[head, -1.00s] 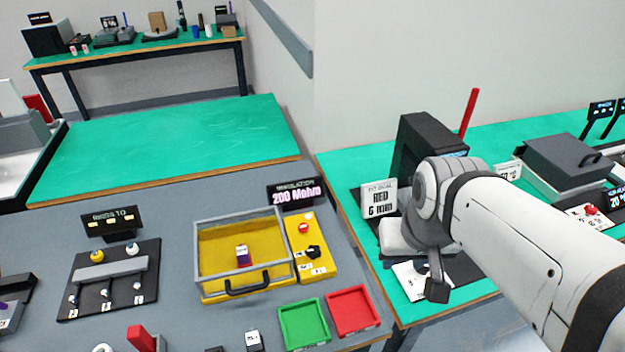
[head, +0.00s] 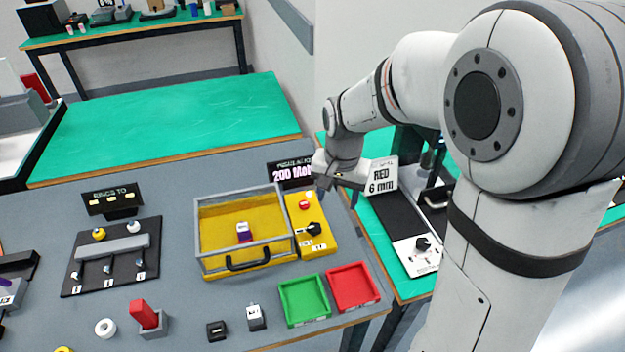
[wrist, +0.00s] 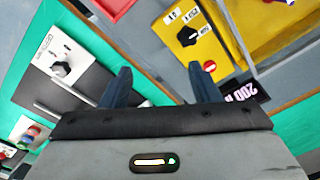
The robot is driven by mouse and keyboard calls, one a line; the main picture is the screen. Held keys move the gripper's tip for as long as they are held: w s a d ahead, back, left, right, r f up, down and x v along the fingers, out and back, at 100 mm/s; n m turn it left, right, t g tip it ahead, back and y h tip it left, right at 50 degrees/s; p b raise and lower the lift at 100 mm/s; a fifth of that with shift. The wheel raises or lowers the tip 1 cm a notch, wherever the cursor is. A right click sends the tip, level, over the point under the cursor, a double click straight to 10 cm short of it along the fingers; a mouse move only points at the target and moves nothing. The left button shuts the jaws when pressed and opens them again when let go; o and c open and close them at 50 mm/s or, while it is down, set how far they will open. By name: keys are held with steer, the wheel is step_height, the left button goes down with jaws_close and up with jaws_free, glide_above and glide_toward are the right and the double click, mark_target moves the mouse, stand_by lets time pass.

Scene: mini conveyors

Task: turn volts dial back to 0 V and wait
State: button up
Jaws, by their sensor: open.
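The volts dial is a black knob (head: 314,228) on the yellow panel at the right of the yellow tester (head: 240,270). It also shows near the top of the wrist view (wrist: 188,36), with small white labels beside it. Its exact setting is too small to read. A red button (head: 304,205) sits above it. The black display (head: 287,174) behind reads "200 MOhm", partly covered by my arm. My gripper (wrist: 160,86) is open and empty, apart from the dial. In the head view my gripper (head: 322,186) hangs near the panel's back right corner.
A clear-topped box on the tester holds a small purple and white part (head: 243,231). A green tray (head: 303,299) and a red tray (head: 352,286) lie in front. A "RED 6 mm" sign (head: 381,178) stands close right of my gripper. Another black knob (head: 422,244) is on the right bench.

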steer(key=m, duration=0.1)
glide_above(315, 225)
steer(key=shift+g, duration=0.4)
step_height(315, 225, down, 6)
steer(key=shift+s, duration=0.1)
step_height(315, 225, down, 8)
steer(key=shift+r, duration=0.1)
steer(key=shift+c, duration=0.2)
